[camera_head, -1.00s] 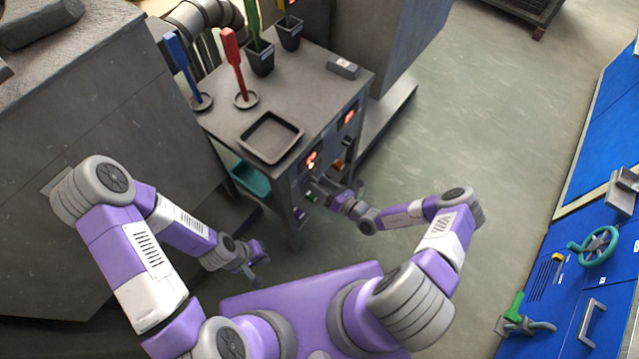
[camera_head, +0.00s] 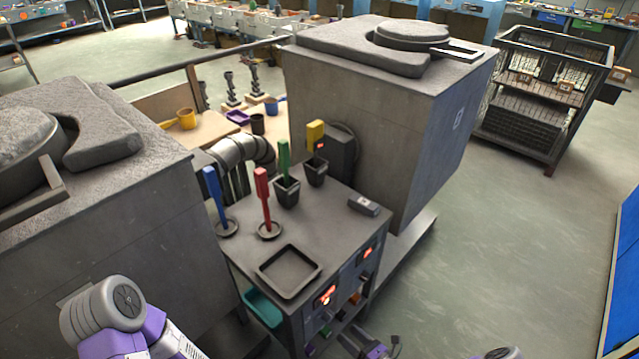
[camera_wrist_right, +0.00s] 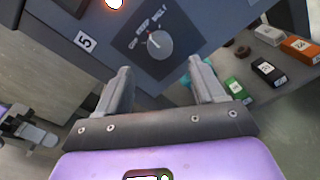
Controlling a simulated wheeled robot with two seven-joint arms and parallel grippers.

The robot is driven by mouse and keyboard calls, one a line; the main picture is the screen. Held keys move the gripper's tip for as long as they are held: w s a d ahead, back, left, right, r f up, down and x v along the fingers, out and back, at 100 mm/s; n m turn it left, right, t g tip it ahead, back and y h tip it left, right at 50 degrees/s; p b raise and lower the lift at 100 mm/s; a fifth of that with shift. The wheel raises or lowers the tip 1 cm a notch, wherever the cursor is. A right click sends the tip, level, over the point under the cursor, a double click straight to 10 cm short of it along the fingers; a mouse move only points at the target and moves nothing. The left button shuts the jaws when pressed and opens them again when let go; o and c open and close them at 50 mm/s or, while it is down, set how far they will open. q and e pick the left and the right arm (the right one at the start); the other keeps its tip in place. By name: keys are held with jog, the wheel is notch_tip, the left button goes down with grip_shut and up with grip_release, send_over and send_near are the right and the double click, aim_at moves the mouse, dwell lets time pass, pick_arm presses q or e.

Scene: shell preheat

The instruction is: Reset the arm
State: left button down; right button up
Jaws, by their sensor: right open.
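My right gripper (camera_head: 370,346) is at the bottom edge of the head view, in front of the grey cart's control face. In the right wrist view its two fingers (camera_wrist_right: 163,88) are spread apart with nothing between them. A round grey dial (camera_wrist_right: 158,44) with a white mark sits on the dark panel just ahead of the fingertips, and a gap seems to remain. My left arm (camera_head: 115,318) shows at the lower left of the head view, its gripper out of frame there. A grey gripper with purple, apparently my left (camera_wrist_right: 28,132), shows at the left of the wrist view; its jaws are unclear.
The grey cart (camera_head: 330,225) carries a black tray (camera_head: 289,271), upright blue (camera_head: 215,195) and red tools (camera_head: 263,195), and dark pots. Large grey furnace blocks flank it (camera_head: 375,130). A teal bin (camera_head: 263,308) hangs at its side. Open floor (camera_head: 500,240) lies to the right.

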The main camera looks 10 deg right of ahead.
jog(key=s+a+r+n+g+y, duration=0.1)
jog(key=s+a+n+g+y, duration=0.1)
jog(key=s+a+n+g, duration=1.2)
jog(key=s+d+n+g+h, duration=0.3)
jog(key=s+d+n+h, duration=0.15)
jog(key=n, duration=0.55)
jog(key=w+r+n+t+h, duration=0.1)
jog(key=n, duration=0.2)
jog(key=w+d+r+n+t+h, duration=0.1)
jog(key=n, duration=0.2)
jog(key=w+r+n+t+h, duration=0.1)
jog(key=r+n, duration=0.1)
jog(key=n, duration=0.1)
jog(key=shift+w+d, duration=0.25)
jog(key=shift+d, duration=0.05)
